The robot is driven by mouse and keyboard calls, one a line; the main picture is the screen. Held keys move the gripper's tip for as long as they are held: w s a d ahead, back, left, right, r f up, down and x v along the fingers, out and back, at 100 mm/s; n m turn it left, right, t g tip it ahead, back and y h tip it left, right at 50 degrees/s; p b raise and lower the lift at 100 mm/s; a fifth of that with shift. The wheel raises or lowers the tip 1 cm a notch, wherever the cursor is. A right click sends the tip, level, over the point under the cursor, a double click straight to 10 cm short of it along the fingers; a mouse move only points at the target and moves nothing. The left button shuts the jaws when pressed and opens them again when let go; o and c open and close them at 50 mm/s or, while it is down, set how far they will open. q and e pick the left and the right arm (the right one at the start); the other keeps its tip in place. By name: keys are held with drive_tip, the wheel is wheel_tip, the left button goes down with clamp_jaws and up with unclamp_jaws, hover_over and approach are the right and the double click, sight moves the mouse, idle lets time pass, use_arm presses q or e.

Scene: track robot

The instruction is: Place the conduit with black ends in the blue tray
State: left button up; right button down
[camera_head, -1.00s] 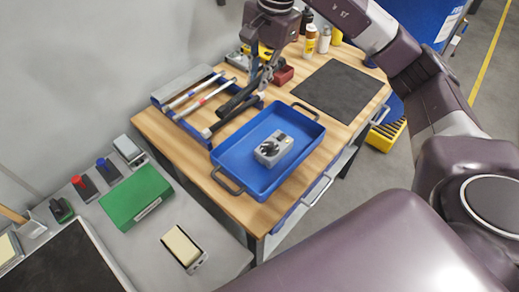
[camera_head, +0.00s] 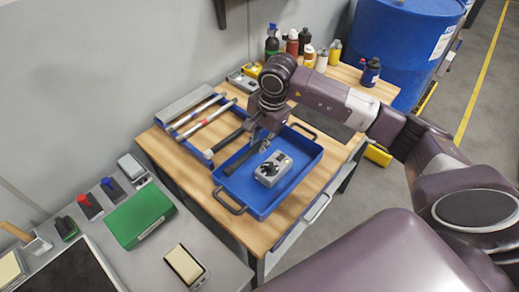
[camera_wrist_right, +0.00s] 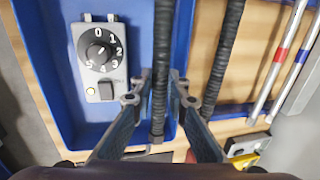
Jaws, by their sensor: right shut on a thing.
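My right gripper (camera_head: 257,138) is over the blue tray (camera_head: 291,191) and shut on a dark ribbed conduit (camera_head: 239,160). In the right wrist view the conduit (camera_wrist_right: 162,40) runs lengthwise between the two fingers (camera_wrist_right: 160,101). It lies over the tray's inside, near the wall on the rack side. Its visible length looks black; I cannot tell whether it touches the tray floor. A grey dial box (camera_head: 273,169) sits in the tray beside the conduit, and it also shows in the right wrist view (camera_wrist_right: 101,60). My left gripper is not in view.
A rack (camera_head: 184,102) left of the tray holds blue-banded and red-banded silver rods (camera_head: 207,117) and another black ribbed conduit (camera_wrist_right: 226,50). Bottles (camera_head: 305,55) stand at the table's back. A green box (camera_head: 139,217) is on the front-left bench.

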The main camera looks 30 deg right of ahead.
sight(258, 159)
wheel_tip(258, 159, down, 4)
drive_tip(key=shift+p, duration=0.35)
drive_tip(key=shift+s+f+b, duration=0.2)
drive_tip(key=shift+f+b, duration=0.2)
drive_tip(key=shift+b, duration=0.15)
drive_tip(key=c, duration=2.2)
unclamp_jaws()
drive_tip(key=shift+a, duration=0.1)
